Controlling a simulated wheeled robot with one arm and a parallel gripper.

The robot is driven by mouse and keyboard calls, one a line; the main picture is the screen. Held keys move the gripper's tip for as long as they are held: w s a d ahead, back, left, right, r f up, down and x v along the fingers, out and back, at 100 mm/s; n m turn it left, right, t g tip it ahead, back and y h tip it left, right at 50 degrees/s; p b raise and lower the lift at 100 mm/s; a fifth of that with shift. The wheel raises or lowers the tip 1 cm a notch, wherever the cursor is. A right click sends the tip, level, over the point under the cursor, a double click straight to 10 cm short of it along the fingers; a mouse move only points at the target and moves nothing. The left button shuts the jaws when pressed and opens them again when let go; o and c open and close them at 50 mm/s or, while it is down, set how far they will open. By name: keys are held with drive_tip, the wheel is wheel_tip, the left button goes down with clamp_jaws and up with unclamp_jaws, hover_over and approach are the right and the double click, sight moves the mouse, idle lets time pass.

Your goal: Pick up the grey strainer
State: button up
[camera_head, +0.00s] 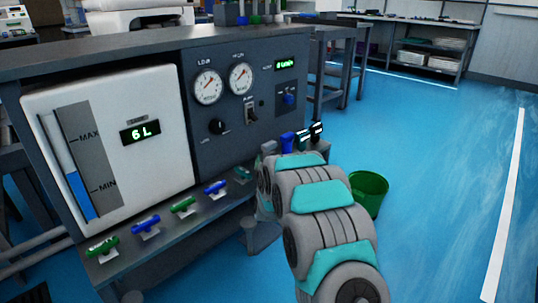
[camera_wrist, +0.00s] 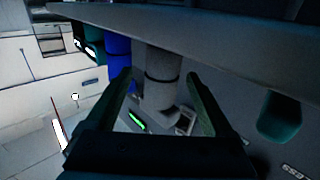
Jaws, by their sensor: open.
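The grey strainer (camera_wrist: 163,62) appears in the wrist view as a grey cylinder with a dark ring, hanging below a dark shelf edge. My gripper (camera_wrist: 158,80) is open, with one finger on each side of the strainer in the picture. I cannot tell whether the fingers touch it or how deep it sits between them. In the head view my arm hides the gripper. A small grey shape (camera_head: 268,147) beside the blue strainer may be the grey strainer's end, but it is too small to tell.
Blue (camera_wrist: 117,55), teal and black pieces stand in a row left of the grey one. A separate teal piece (camera_wrist: 280,118) is at right. A green bin (camera_head: 369,190) stands on the blue floor beside my arm. The testline panel (camera_head: 235,110) is at left.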

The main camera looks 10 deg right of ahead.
sight(269, 152)
drive_tip(key=shift+w+d+r, duration=0.1)
drive_tip(key=shift+w+d, duration=0.05)
drive_tip(key=shift+w, duration=1)
drive_tip(key=shift+w+d+r, duration=0.1)
drive_tip(key=shift+w, duration=1.05)
clamp_jaws()
